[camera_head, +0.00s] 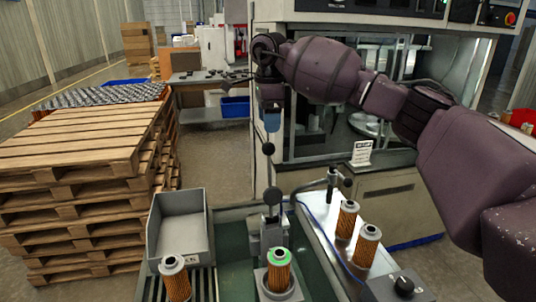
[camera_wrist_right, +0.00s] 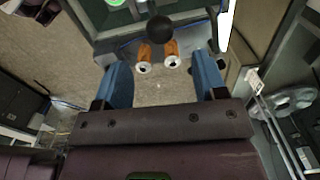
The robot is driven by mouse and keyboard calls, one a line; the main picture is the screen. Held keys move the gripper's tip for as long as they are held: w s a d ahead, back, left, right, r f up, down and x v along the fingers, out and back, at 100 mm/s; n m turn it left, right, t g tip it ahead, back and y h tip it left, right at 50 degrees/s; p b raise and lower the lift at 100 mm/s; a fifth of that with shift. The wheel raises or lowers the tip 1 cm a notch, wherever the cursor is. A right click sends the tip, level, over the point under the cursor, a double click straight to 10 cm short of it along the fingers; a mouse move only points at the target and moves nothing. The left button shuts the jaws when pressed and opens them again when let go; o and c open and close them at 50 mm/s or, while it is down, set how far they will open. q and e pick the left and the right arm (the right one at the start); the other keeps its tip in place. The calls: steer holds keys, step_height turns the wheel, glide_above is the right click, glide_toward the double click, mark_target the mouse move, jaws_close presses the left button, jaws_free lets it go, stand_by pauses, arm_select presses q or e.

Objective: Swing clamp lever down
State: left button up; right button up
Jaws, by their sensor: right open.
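The clamp lever stands upright at the front middle of the head view, a thin rod with a black ball knob (camera_head: 268,150) on top. It rises from the clamp (camera_head: 272,228), behind a filter cartridge (camera_head: 279,268) with a green top ring. My right gripper (camera_head: 272,121) points down just above the knob. In the right wrist view, my right gripper (camera_wrist_right: 163,62) has its blue fingers wide apart with nothing between them. A dark ball (camera_wrist_right: 160,28), which looks like the knob, shows beyond the fingertips. My left gripper is not in view.
Two cartridges (camera_head: 347,218) (camera_head: 367,243) stand on a white surface right of the clamp. Another cartridge (camera_head: 174,278) stands at the left, in front of a grey bin (camera_head: 205,240). Stacked pallets (camera_head: 80,140) fill the left.

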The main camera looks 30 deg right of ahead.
mark_target(269, 154)
step_height(269, 154, down, 10)
steer(key=shift+w+f+p, duration=0.1)
steer(key=shift+w+p, duration=0.05)
steer(key=shift+p, duration=0.4)
jaws_close()
